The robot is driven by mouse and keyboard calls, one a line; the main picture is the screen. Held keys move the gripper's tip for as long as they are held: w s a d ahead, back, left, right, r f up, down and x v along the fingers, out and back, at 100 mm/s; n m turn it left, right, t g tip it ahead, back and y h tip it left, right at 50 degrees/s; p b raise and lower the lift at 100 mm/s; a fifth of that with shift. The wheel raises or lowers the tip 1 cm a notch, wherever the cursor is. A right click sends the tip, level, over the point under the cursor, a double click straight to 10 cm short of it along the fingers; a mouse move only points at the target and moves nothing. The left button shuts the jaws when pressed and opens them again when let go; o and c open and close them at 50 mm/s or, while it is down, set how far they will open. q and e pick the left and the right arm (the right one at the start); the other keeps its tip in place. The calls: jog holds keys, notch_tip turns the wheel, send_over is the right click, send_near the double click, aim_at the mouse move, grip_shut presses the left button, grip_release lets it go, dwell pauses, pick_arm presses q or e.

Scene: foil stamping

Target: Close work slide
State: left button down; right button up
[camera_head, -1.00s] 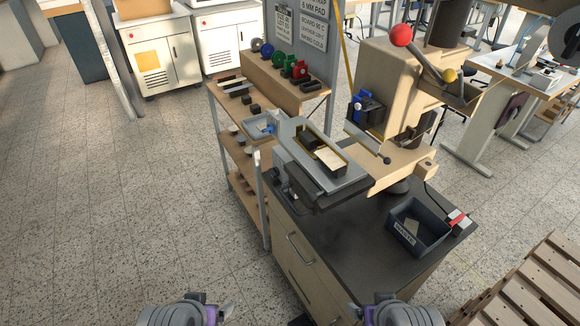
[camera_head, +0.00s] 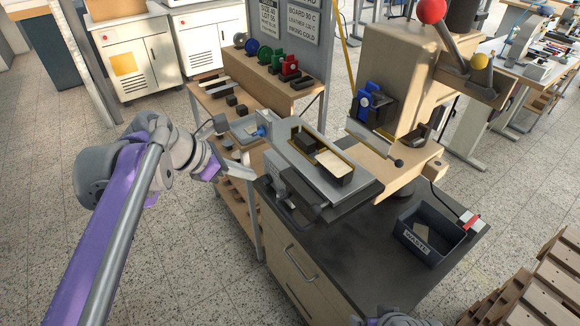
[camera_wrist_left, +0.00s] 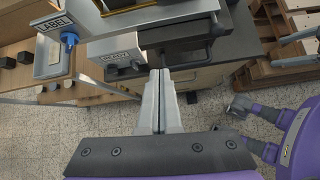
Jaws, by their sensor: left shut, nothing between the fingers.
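The work slide (camera_head: 362,192) is a grey plate with a raised, brass-lined frame. It sticks out from under the beige press (camera_head: 400,90) towards the front left. A dark block (camera_head: 303,140) and a pale-topped block (camera_head: 334,163) lie in its frame. My left gripper (camera_head: 246,171) is shut and empty, to the left of the slide's near end and apart from it.
A wooden shelf (camera_head: 240,113) holds dark blocks and coloured rolls. A dark waste bin (camera_head: 428,236) sits on the black bench top (camera_head: 375,240). Open floor lies at the left.

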pick_arm(q)
jog(key=shift+n, duration=0.6)
jog(key=x, duration=0.6)
jog(key=w+r+x, duration=0.1)
jog(key=x, duration=0.2)
jog(key=shift+w+d+f+b, duration=0.2)
jog(key=shift+d+b, duration=0.15)
jog(key=shift+d, duration=0.15)
jog(key=w+d, duration=0.2)
jog(key=shift+d+f, duration=0.1)
jog(key=shift+d, duration=0.3)
jog(key=shift+w+d, duration=0.2)
jog(key=shift+d, duration=0.1)
jog(key=shift+d, duration=0.1)
jog(key=w+d+p, duration=0.1)
jog(key=w+d, duration=0.2)
jog(key=d, duration=0.1)
jog(key=w+d+p, duration=0.1)
jog(key=w+d, duration=0.3)
jog(key=d, duration=0.1)
jog(key=w+d+p, duration=0.2)
jog(key=w+d, duration=0.1)
jog(key=d, duration=0.2)
jog(key=shift+w, duration=0.15)
